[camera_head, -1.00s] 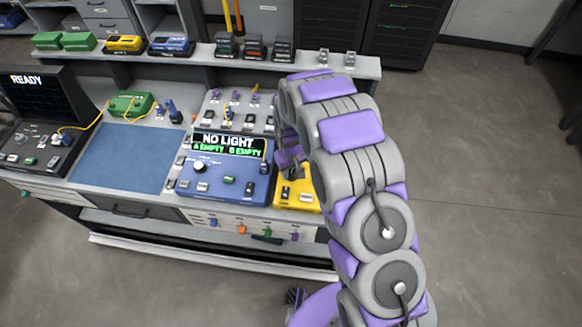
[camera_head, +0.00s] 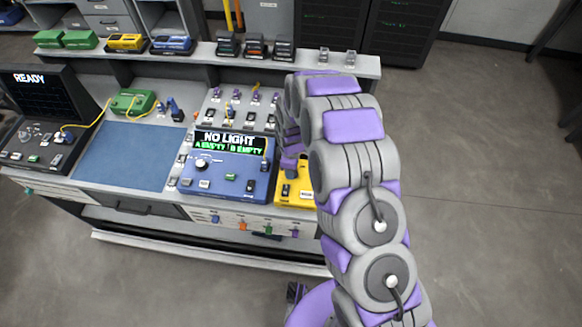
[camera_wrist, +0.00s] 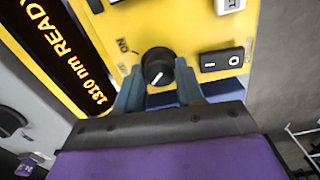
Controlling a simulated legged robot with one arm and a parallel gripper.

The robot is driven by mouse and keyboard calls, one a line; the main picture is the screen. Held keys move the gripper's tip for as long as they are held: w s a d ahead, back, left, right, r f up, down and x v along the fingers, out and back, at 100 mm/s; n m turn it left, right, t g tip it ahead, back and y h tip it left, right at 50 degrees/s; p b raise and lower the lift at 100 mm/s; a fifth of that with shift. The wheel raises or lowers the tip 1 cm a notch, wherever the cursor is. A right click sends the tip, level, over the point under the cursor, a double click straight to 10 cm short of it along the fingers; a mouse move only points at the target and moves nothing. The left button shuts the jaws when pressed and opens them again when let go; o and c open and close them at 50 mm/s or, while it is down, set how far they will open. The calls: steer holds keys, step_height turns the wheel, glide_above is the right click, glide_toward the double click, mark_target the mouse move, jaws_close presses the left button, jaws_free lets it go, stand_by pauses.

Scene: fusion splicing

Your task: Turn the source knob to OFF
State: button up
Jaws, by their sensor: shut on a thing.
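The source knob (camera_wrist: 158,65) is a round black knob with a white pointer line on a yellow unit (camera_wrist: 215,38). An "ON" label is printed to its upper left in the wrist view. My gripper (camera_wrist: 159,80) has one blue-grey finger on each side of the knob and is shut on it. The pointer line slants to the lower left in this view. The unit's display (camera_wrist: 62,50) reads "1310 nm READY" in orange. In the head view the yellow unit (camera_head: 295,195) is partly hidden by my arm, and the knob is not visible.
A black rocker switch (camera_wrist: 222,60) is close to the right of the knob. A blue unit (camera_head: 228,178) reading "NO LIGHT" stands just left of the yellow unit in the head view. A blue mat (camera_head: 125,155) lies farther left.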

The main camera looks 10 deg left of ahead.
steer(key=shift+w+n, duration=0.1)
steer(key=shift+n, duration=0.5)
steer(key=o, duration=1)
steer(key=shift+o, duration=0.2)
steer(key=shift+r, duration=0.1)
step_height(320, 180, up, 17)
steer(key=p, duration=0.1)
